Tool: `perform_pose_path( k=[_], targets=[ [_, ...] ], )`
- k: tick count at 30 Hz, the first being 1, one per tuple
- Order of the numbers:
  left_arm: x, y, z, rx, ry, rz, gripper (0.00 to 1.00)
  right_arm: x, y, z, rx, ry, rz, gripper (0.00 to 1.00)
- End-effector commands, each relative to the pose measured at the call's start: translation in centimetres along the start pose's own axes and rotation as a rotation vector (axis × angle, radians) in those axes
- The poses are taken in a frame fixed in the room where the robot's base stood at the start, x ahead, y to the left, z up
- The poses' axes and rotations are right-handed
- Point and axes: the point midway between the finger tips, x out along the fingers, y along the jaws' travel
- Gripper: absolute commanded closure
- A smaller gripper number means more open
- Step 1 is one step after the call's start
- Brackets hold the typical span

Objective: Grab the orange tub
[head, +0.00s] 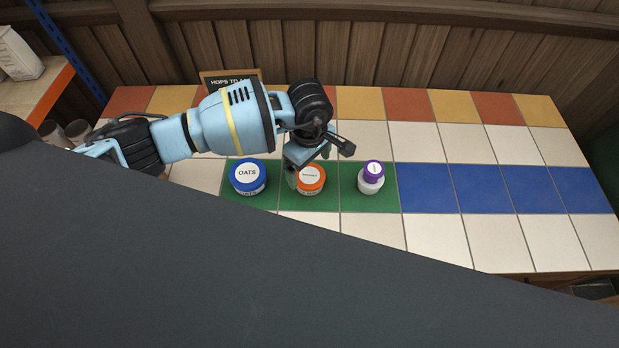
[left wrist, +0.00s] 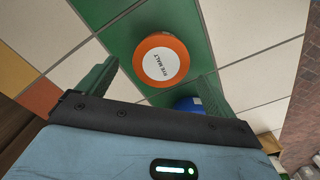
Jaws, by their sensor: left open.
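The orange tub (head: 311,181) stands upright on a green tile of the tiled counter, between a blue tub and a purple-lidded tub. In the left wrist view the orange tub (left wrist: 161,61) shows its round white label, reading "RYE MALT". My left gripper (head: 308,166) is open and empty, close above and behind the tub in the head view. In the left wrist view its two fingers are spread wide, with the tub just beyond and between the tips. I cannot tell whether a finger touches it. My right gripper is not in view.
The blue tub (head: 248,178), labelled "OATS", stands close to the left of the orange tub. The white tub with a purple lid (head: 371,180) stands to the right. A small sign (head: 222,82) is at the back. The counter's right side, with blue tiles (head: 490,189), is clear.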

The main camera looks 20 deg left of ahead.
Motion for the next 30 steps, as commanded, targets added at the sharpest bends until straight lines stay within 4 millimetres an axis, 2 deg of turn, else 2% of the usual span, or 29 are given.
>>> perform_pose_path(
  k=[5,9,18,29,30],
  targets=[
    [2.5,-0.2,-0.1,-0.002,-0.001,-0.003,0.08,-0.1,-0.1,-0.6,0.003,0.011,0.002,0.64],
    [4.2,-0.2,-0.2,-0.001,-0.001,-0.003,0.08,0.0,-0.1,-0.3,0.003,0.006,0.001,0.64],
    [4.5,-0.1,-0.2,0.0,-0.001,-0.001,0.08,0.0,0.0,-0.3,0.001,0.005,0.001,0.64],
    [4.5,-0.1,-0.2,0.0,-0.001,-0.001,0.54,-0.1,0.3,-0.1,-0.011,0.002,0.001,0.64],
    [4.5,-0.1,-0.2,0.0,-0.001,0.0,0.54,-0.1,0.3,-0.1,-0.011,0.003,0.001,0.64]
  ],
)
